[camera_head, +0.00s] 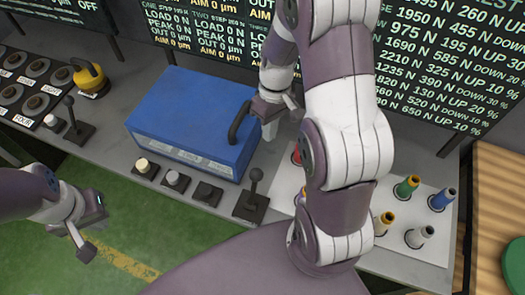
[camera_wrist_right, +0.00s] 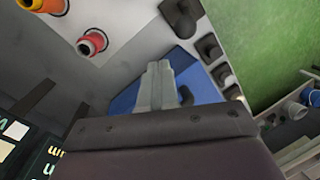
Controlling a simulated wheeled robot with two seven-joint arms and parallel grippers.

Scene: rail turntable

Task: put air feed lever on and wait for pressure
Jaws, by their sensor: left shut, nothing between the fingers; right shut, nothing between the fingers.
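A black lever (camera_head: 254,194) with a ball top stands on a dark base at the front of the grey bench; no readable label shows which lever is the air feed. Another black ball-top lever (camera_head: 72,116) stands at the bench's left. A blue box (camera_head: 190,110) has a dark curved handle (camera_head: 238,122) at its right side. My right gripper (camera_head: 269,128) is shut and empty beside this handle; its fingers show over the blue box in the right wrist view (camera_wrist_right: 155,85). My left gripper (camera_head: 86,246) is shut and empty above the green floor, in front of the bench.
Several knobs (camera_head: 175,180) line the bench front before the box. Coloured posts (camera_head: 407,187) stand on a white plate at right, partly behind my right arm. A yellow-and-black object (camera_head: 92,80) sits at left. Dark text screens (camera_head: 440,65) stand behind the bench.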

